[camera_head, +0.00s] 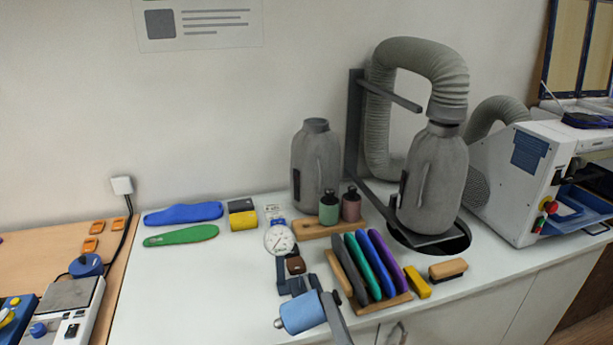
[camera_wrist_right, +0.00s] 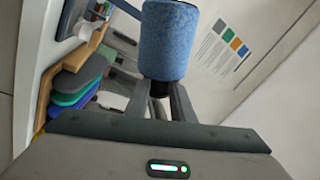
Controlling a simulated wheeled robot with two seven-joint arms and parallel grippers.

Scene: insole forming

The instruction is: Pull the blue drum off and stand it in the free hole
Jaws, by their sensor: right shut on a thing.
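The blue drum (camera_head: 302,313) is held tilted, nearly on its side, above the front edge of the white worktop. My right gripper (camera_head: 333,304) is shut on it at its right end. In the right wrist view the blue drum (camera_wrist_right: 165,42) stands out beyond the fingers (camera_wrist_right: 160,88), which close on its dark narrow end. A wooden block (camera_head: 307,232) at the back holds a green drum (camera_head: 328,208) and a mauve drum (camera_head: 350,206) upright. The block's left part is bare; its hole is too small to make out. My left gripper is not in view.
A round dial gauge (camera_head: 280,239) on a dark stand is behind the blue drum. A wooden rack of coloured slabs (camera_head: 365,305) stands to its right. Grey canisters (camera_head: 317,165) rise behind the block. Insoles (camera_head: 183,213) lie at left; the worktop (camera_head: 190,285) before them is clear.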

